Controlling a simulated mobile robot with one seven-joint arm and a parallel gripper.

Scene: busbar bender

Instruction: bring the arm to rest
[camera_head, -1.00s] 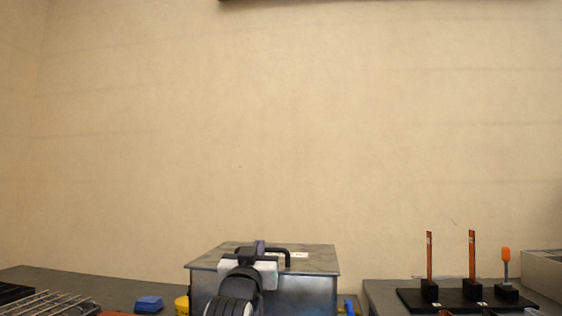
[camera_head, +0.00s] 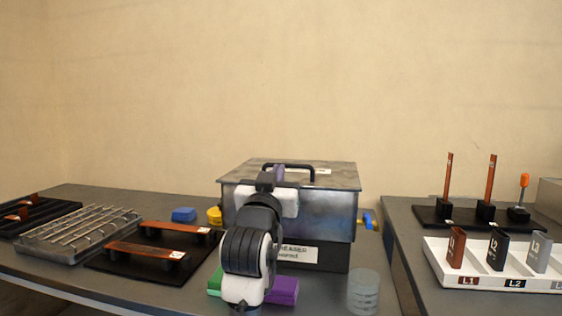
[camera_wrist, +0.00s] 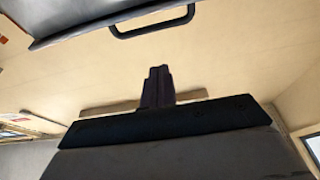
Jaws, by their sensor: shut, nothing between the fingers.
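My gripper (camera_head: 278,174) is in front of the grey metal box (camera_head: 337,214) on the workbench, with my arm rising from below. The box has a closed lid with a black handle (camera_head: 312,169). In the wrist view, the dark fingers of my gripper (camera_wrist: 158,74) are together with nothing between them. The box's edge and its handle (camera_wrist: 152,29) show at the top of that view, apart from the fingers. In the head view my arm hides part of the box front.
Left on the bench are a wire rack (camera_head: 82,232) and a black board with copper bars (camera_head: 142,250). A clear cylinder (camera_head: 363,292) and purple block (camera_head: 284,290) stand near the arm. The right bench holds a white labelled tray (camera_head: 437,262) and upright copper bars (camera_head: 490,182).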

